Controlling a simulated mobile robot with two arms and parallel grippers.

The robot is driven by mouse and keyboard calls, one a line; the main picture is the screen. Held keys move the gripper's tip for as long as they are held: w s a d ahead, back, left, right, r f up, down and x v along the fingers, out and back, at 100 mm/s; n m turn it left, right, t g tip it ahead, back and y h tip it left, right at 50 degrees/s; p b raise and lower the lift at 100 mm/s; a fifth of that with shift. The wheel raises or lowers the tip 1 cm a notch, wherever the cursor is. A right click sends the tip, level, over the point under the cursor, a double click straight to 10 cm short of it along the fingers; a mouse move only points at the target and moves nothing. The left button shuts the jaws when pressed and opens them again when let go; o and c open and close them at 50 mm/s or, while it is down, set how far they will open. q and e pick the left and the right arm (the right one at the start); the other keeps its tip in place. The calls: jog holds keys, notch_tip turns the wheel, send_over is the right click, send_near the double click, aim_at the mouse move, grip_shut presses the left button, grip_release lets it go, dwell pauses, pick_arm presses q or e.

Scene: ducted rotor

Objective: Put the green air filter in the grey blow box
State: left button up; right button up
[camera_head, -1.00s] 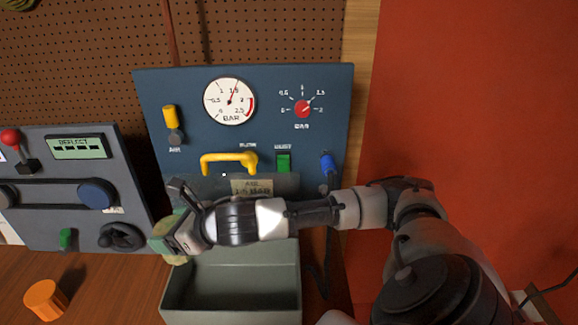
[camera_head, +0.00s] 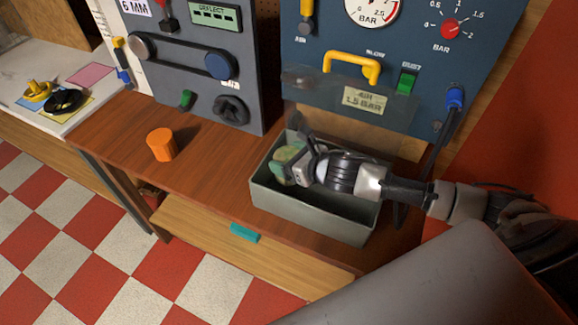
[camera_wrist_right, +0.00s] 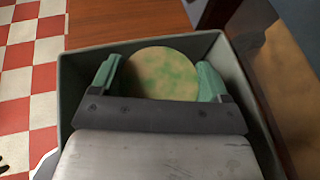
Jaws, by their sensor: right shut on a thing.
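The green air filter (camera_head: 286,164) is a round disc with mottled green and tan patches. My right gripper (camera_head: 296,163) is shut on it, and the filter is within the opening of the grey blow box (camera_head: 315,216), toward its left side. In the right wrist view the filter (camera_wrist_right: 163,75) sits between the two green fingers of my right gripper (camera_wrist_right: 160,82), inside the rim of the box (camera_wrist_right: 68,95). I cannot tell whether the filter touches the box floor. My left gripper is not in view.
An orange cylinder (camera_head: 162,145) stands on the wooden bench (camera_head: 215,165) left of the box. The blue panel (camera_head: 405,60) with a yellow handle (camera_head: 352,66) rises behind the box. A grey machine (camera_head: 190,60) stands to the left.

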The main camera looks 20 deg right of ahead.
notch_tip(320, 180, down, 4)
jog(key=shift+r, duration=0.1)
jog(key=shift+f, duration=0.25)
jog(key=o, duration=0.9)
jog(key=shift+o, duration=0.2)
jog(key=shift+r, duration=0.25)
jog(key=v, duration=0.2)
jog(key=b+v, duration=0.1)
jog(key=v, duration=0.3)
jog(key=shift+s+d+f, duration=0.15)
jog(key=shift+s+f, duration=0.05)
jog(key=shift+s+d+r, duration=0.15)
jog(key=shift+s+r, duration=0.25)
jog(key=shift+s, duration=0.05)
